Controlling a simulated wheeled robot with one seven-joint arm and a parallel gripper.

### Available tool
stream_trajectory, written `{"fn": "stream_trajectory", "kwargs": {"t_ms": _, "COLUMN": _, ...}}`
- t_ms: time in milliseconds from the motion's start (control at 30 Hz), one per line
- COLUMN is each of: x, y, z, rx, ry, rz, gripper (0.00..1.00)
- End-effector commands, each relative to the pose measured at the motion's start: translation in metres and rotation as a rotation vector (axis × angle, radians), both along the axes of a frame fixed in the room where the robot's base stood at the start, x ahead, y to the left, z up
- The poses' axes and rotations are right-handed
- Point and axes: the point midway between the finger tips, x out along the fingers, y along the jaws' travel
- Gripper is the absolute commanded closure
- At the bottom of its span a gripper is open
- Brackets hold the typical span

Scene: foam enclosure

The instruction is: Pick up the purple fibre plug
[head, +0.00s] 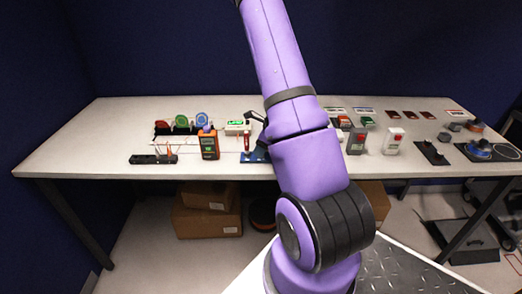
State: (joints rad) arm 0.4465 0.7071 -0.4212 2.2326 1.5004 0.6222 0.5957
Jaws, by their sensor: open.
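I cannot make out a purple fibre plug with certainty. A tiny bluish-purple spot (207,128) shows at the top of an orange and black handheld meter (208,146) on the white table (95,140). It is too small to identify. Left of the meter, a black block (153,160) holds several thin coloured leads. My purple arm rises across the middle of the head view and leaves it at the top. My gripper is out of view. The arm hides part of the table's middle.
Red, green and blue discs (182,122) stand in a rack behind the meter. A blue-based fixture (255,156) stands beside my arm. Grey (356,142) and white (393,141) boxes stand to the right. The table's front left is clear. Cardboard boxes (208,218) lie underneath.

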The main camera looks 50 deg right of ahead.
Motion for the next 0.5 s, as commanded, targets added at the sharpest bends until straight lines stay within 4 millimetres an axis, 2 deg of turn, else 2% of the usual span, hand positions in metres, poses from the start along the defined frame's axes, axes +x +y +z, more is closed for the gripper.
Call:
{"fn": "stream_trajectory", "kwargs": {"t_ms": 167, "x": 0.0001, "y": 0.0, "z": 0.0001, "rx": 0.0, "ry": 0.0, "rz": 0.0, "gripper": 0.52}}
{"fn": "stream_trajectory", "kwargs": {"t_ms": 367, "x": -0.0001, "y": 0.0001, "z": 0.0002, "rx": 0.0, "ry": 0.0, "rz": 0.0, "gripper": 0.98}}
{"fn": "stream_trajectory", "kwargs": {"t_ms": 500, "x": -0.0001, "y": 0.0001, "z": 0.0003, "rx": 0.0, "ry": 0.0, "rz": 0.0, "gripper": 1.0}}
